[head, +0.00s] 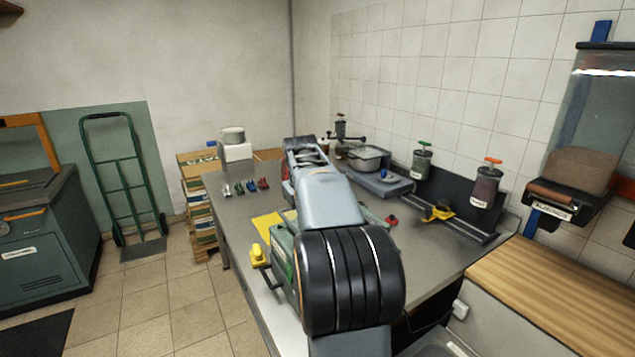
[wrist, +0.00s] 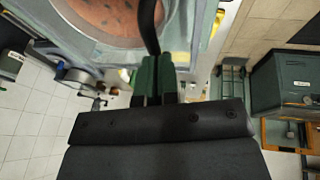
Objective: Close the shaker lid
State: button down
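The shaker appears to be the green machine (head: 283,262) on the bench, largely hidden behind my arm in the head view. A yellow knob (head: 258,256) stands out at its left. In the wrist view, a round opening or window with speckled reddish-brown contents (wrist: 110,14) sits in a pale grey surround (wrist: 75,40). A black curved bar (wrist: 149,25), apparently the lid handle, crosses its edge. My gripper (wrist: 155,65) has its green-tipped fingers close together on either side of the bar's end. The lid's angle cannot be made out. My gripper is hidden in the head view.
A yellow sheet (head: 268,226) and several small coloured clips (head: 245,187) lie on the bench's left part. Jars with green (head: 422,162) and orange tops (head: 486,185) hang at the wall. A pot (head: 368,158) stands at the back. A hand truck (head: 125,185) stands left.

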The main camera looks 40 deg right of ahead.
jog(key=shift+a, duration=0.1)
jog(key=shift+r+p, duration=0.3)
jog(key=shift+p, duration=0.15)
jog(key=w+p+v, duration=0.1)
jog(key=p+v, duration=0.2)
jog(key=v, duration=1)
jog(key=shift+a+r, duration=0.2)
jog(key=shift+a, duration=0.2)
jog(key=a+f+m, duration=0.1)
jog(key=a+f, duration=0.2)
jog(key=f, duration=0.6)
jog(key=s+a+f+n+y, duration=0.1)
jog(key=s+a+f, duration=0.5)
jog(key=a, duration=0.4)
jog(key=s+a+f+n+y, duration=0.2)
jog(key=s+a+f, duration=0.4)
jog(key=a, duration=0.4)
jog(key=shift+s+t, duration=0.4)
jog(key=shift+s, duration=0.3)
